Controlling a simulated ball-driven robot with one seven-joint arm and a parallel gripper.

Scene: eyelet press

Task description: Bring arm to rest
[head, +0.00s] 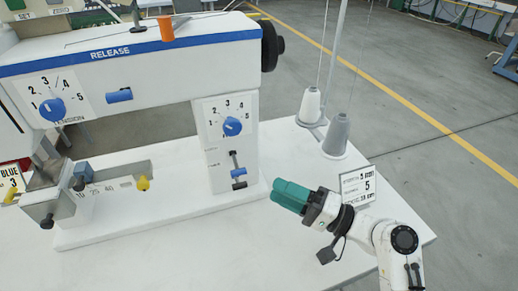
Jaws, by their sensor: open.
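My gripper (279,193), with teal fingers, is in the lower middle right of the head view. It is over the right part of the white table (180,255), to the right of the press's column. Its fingers point left toward the column, and nothing shows in them. The gap between the fingers is hard to see from this angle. My white arm comes in from the lower right.
The white press (155,62) has blue knobs, dials and a lever (238,178). Two thread cones, one white (311,106) and one grey (336,135), stand behind my gripper. A small sign (357,187) stands close beside it. The table's front middle is clear.

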